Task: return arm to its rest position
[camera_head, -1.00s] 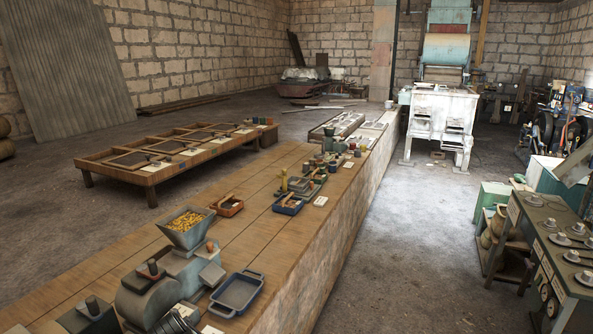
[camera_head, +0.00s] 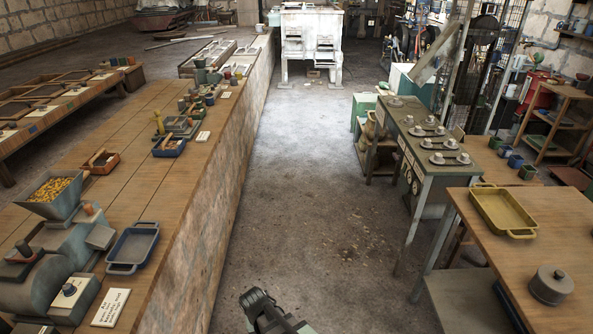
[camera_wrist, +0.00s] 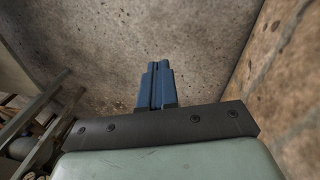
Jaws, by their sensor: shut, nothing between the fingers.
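My gripper (camera_wrist: 158,68) shows in the wrist view with its two blue fingers together and nothing between them. Bare grey floor fills most of the view beyond the fingertips. In the head view a dark part of my arm shows at the bottom edge, over the aisle between the long wooden bench (camera_head: 170,205) and the tables on the right. The rest of the arm is out of view, and the fingers cannot be made out there.
The bench carries a hopper of yellow grain (camera_head: 54,194), a blue tray (camera_head: 134,247) and a white card (camera_head: 110,307). A yellow tray (camera_head: 502,212) and a grey lidded pot (camera_head: 551,286) stand on the right table.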

